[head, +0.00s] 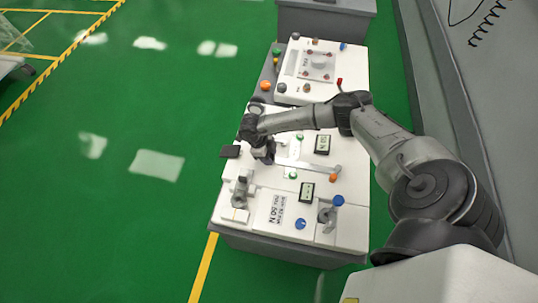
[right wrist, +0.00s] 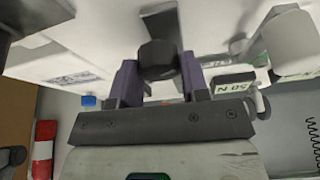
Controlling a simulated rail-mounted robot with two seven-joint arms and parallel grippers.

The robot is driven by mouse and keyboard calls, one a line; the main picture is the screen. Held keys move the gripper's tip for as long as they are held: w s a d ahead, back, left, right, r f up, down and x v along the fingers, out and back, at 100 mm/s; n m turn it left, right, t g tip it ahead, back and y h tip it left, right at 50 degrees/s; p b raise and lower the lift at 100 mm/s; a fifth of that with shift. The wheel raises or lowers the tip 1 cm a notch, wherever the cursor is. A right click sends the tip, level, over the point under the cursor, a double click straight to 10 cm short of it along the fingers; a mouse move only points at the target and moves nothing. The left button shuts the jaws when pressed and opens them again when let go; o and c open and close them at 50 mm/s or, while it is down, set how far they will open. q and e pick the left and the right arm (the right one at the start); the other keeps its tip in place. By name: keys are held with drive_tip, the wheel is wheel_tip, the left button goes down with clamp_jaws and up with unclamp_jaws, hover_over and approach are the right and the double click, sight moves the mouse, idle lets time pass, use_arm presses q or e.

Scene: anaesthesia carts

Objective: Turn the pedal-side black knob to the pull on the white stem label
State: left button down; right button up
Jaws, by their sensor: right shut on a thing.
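The black knob (right wrist: 158,58) shows in the right wrist view as a dark faceted end on a grey stem. My right gripper (right wrist: 157,82) has its two purple-grey fingers on either side of it and is shut on it. In the head view my right gripper (head: 264,157) points down at the left part of the white cart top; it and the arm hide the knob there. A flat black piece (head: 230,151), perhaps the pedal, sticks out at the cart's left edge beside the gripper. I cannot make out the white stem label for certain. My left gripper is not in view.
The white cart top (head: 262,180) carries a grey fixture (head: 242,189), a printed plate (head: 278,209), blue knobs (head: 300,224), an orange knob (head: 333,178) and small displays (head: 307,192). Another cart panel (head: 345,75) stands behind. Green floor (head: 130,220) is clear at left.

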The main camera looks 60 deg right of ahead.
idle(0.3)
drive_tip(key=o, duration=0.9)
drive_tip(key=shift+r, duration=0.1)
drive_tip(key=p+v, duration=0.3)
drive_tip(key=v, duration=1)
drive_tip(key=shift+w+r, duration=0.15)
drive_tip(key=shift+r, duration=0.2)
